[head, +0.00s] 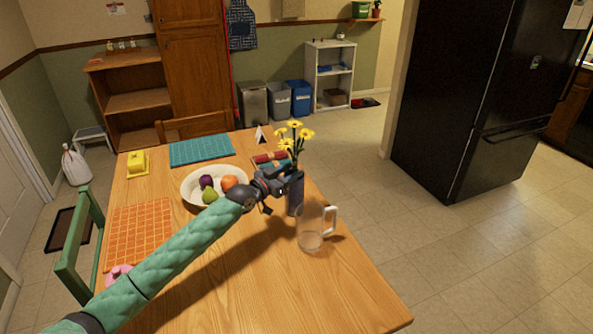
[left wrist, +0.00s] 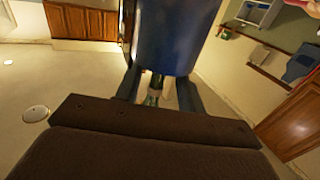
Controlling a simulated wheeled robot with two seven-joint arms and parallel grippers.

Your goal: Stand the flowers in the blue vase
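The blue vase (head: 295,198) stands upright toward the right side of the wooden table, looking dark blue-grey. The yellow flowers (head: 295,137) rise upright from its top, and their stems seem to go into its mouth. My left gripper (head: 276,188) is at the vase's left side, partly overlapping it. In the left wrist view the blue vase (left wrist: 175,38) fills the top middle, in front of the gripper's fingers (left wrist: 157,95) and hiding their ends. I cannot tell whether they press on it. My right gripper is not in view.
A clear glass mug (head: 311,240) stands just in front of the vase. A fruit bowl (head: 189,194) is left of the gripper. Orange (head: 138,236) and teal (head: 202,150) mats lie on the table (head: 340,295). The table's front right is clear.

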